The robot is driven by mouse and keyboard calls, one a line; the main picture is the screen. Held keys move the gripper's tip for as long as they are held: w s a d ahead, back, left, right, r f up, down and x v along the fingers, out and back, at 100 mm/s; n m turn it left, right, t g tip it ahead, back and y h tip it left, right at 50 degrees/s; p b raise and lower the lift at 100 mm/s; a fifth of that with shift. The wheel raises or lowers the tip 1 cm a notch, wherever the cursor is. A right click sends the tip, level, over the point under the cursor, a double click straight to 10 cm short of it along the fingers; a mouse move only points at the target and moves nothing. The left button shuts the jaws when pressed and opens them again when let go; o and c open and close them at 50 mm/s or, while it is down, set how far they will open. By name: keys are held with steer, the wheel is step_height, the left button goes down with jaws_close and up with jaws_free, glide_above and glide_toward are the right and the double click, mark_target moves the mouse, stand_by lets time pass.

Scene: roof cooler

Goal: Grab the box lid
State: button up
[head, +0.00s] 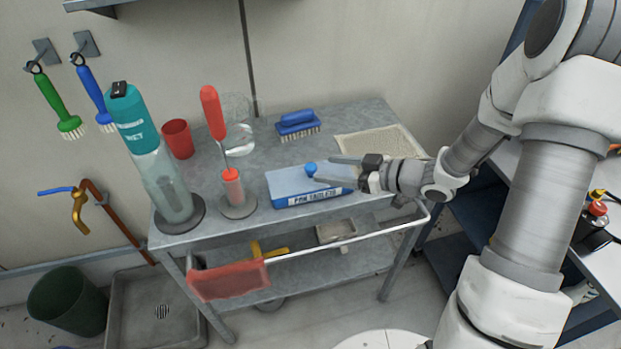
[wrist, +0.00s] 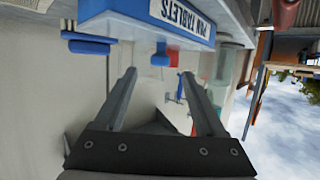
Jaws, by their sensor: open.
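The blue box (head: 312,197) labelled "PPM TABLETS" sits on the grey cart top. Its pale lid (head: 290,181) is on and carries a round blue knob (head: 311,169). My gripper (head: 326,169) comes in from the right, low over the lid, open, with its fingertips close beside the knob. In the wrist view my open fingers (wrist: 158,75) point toward the box (wrist: 185,30), which looks upside down. A small bluish shape lies near the gap between the tips, perhaps the knob. I cannot tell whether the fingers touch it.
A blue brush (head: 298,125) and a beige tray (head: 378,143) lie behind the box on the cart. A red-handled tool (head: 212,112) in a holder, a red cup (head: 178,139) and a tall teal-topped bottle (head: 140,140) stand left. A rail (head: 345,243) runs along the front.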

mark_target(311, 166)
steer(key=x, duration=0.6)
steer(key=shift+w+a+f+b, duration=0.1)
steer(key=shift+a+f+b, duration=0.1)
steer(key=shift+b, duration=0.2)
steer(key=shift+c, duration=0.2)
steer(key=shift+d, duration=0.1)
jaws_close()
